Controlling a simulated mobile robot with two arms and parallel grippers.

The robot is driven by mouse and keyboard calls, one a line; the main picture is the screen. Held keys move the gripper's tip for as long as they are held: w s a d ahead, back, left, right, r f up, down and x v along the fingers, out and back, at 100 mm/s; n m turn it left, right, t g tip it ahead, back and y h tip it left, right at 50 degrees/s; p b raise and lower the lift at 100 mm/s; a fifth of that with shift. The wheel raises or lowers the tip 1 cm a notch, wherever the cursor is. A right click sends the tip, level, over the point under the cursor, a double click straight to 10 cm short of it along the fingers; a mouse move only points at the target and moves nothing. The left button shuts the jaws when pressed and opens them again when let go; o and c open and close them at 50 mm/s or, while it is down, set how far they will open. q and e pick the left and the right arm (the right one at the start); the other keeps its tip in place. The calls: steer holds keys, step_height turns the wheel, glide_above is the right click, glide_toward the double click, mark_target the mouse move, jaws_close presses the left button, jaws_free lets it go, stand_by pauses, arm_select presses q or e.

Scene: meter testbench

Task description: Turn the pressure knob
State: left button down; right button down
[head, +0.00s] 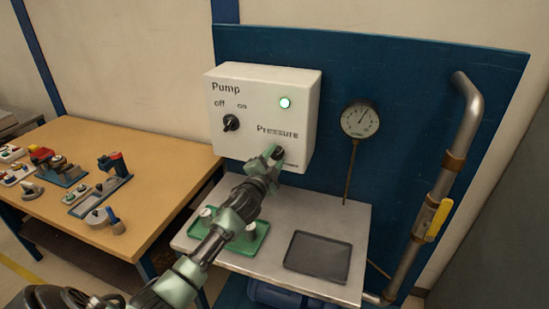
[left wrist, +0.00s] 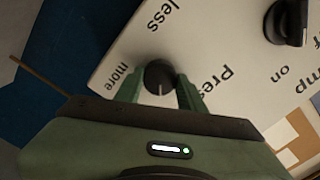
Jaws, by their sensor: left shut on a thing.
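The pressure knob (left wrist: 159,76) is a round black knob on the white control box (head: 247,84), under the word "Pressure" and between "less" and "more". My left gripper (head: 275,154) is at the box's lower right and shut on the knob, with a green finger on each side of it in the left wrist view (left wrist: 160,92). A light pointer line on the knob shows in the left wrist view. In the head view the gripper hides most of the knob. My right gripper is not in view.
The box also has a black pump switch (head: 231,123) and a lit green lamp (head: 285,103). A round gauge (head: 360,119) is on the blue panel, left of a pipe with a yellow handle (head: 439,219). A green tray (head: 260,243) and a dark tray (head: 318,256) lie below.

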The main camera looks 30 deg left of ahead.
arm_select(q)
steer(key=m, duration=0.3)
steer(key=shift+f+m, duration=0.1)
steer(key=shift+m, duration=2)
steer(key=shift+f, duration=0.1)
steer(key=c, duration=0.9)
jaws_free()
steer(key=shift+o, duration=0.2)
steer(key=shift+s, duration=0.1)
steer(key=b+v, duration=0.1)
steer(key=v, duration=0.6)
steer(key=shift+s+d, duration=0.15)
steer(key=shift+s, duration=0.2)
